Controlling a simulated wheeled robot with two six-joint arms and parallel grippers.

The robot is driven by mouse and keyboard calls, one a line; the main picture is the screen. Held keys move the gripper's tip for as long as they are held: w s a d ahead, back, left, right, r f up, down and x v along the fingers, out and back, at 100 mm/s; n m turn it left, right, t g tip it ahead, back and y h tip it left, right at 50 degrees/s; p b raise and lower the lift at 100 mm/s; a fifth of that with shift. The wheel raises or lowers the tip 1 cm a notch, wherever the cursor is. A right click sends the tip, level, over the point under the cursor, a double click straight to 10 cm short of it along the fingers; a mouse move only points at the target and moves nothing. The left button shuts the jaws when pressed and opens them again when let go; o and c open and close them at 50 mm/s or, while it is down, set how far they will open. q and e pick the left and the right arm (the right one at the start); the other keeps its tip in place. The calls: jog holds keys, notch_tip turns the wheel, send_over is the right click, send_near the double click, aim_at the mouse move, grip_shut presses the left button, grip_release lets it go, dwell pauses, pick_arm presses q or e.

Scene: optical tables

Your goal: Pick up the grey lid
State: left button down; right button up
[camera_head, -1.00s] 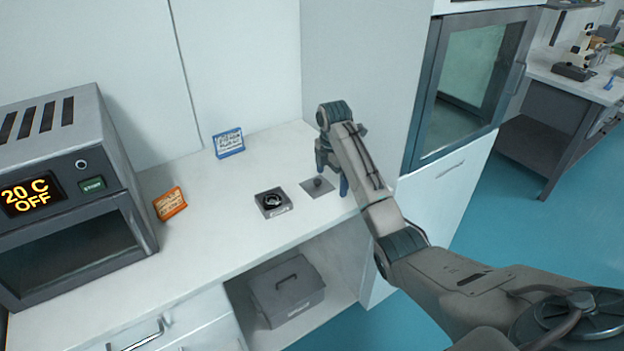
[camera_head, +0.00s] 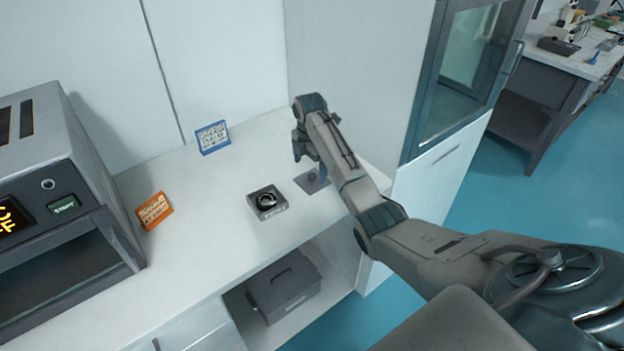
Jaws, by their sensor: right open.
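The grey lid (camera_head: 306,183) is a flat square plate lying on the white counter, near its right end. In the earlier frame a dark knob shows on its middle; now my gripper partly hides it. My right gripper (camera_head: 311,168) points down over the lid, its fingers open around or just above the knob; I cannot tell whether they touch it. My left gripper is out of view.
A grey square box with a round dark opening (camera_head: 267,202) sits left of the lid. An orange sign (camera_head: 154,210) and a blue sign (camera_head: 212,137) stand on the counter (camera_head: 200,255). An oven-like device (camera_head: 50,200) is at left. A tall cabinet wall (camera_head: 355,75) rises close behind my gripper.

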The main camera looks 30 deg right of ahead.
aim_at(310, 177)
notch_tip(310, 177, down, 4)
jog(key=shift+s+a+r+p, duration=0.1)
jog(key=shift+s+r+p, duration=0.1)
jog(key=shift+p, duration=0.45)
jog(key=shift+w+f, duration=0.1)
jog(key=shift+f, duration=0.2)
jog(key=c, duration=0.9)
jog(key=shift+r, duration=0.1)
